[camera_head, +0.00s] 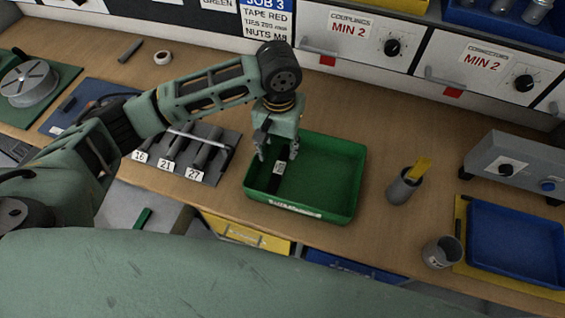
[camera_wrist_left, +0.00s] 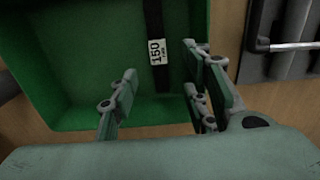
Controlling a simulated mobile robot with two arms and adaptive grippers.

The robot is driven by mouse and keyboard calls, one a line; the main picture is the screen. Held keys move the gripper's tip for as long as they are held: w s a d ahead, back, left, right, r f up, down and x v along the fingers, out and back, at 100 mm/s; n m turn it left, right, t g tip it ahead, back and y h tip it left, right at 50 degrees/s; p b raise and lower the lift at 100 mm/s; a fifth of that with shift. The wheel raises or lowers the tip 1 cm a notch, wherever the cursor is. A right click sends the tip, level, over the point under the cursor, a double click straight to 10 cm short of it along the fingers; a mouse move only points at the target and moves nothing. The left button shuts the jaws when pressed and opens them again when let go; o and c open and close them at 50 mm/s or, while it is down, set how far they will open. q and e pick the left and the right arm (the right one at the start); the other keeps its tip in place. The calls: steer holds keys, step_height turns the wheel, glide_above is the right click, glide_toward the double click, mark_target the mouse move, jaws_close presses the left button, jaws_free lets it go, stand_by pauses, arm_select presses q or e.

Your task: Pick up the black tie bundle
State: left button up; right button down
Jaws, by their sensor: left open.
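The black tie bundle (camera_head: 274,183) lies in the left part of the green tray (camera_head: 350,192) and carries a white label. In the left wrist view the bundle (camera_wrist_left: 153,18) is a dark strip with a label reading 150, lying along the tray floor (camera_wrist_left: 95,60). My left gripper (camera_head: 277,154) points down over the bundle with its fingers apart. Whether the fingertips touch the tray floor I cannot tell. My right gripper is not in view.
A grey holder (camera_head: 190,155) with tools marked 16, 21 and 27 stands left of the tray. Farther right are another cup (camera_head: 441,252) and a blue tray (camera_head: 515,245). Drawers line the back.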

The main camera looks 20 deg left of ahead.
mark_target(279, 167)
arm_select(q)
steer(key=f, duration=0.1)
steer(key=f+p, duration=0.1)
steer(key=shift+s+f, duration=0.3)
steer(key=shift+s, duration=0.05)
step_height(279, 167, down, 4)
steer(key=shift+s+f+p, duration=0.1)
steer(key=shift+f+p, duration=0.05)
steer(key=shift+p, duration=0.3)
steer(key=shift+f, duration=0.15)
steer(key=c, duration=0.7)
jaws_close()
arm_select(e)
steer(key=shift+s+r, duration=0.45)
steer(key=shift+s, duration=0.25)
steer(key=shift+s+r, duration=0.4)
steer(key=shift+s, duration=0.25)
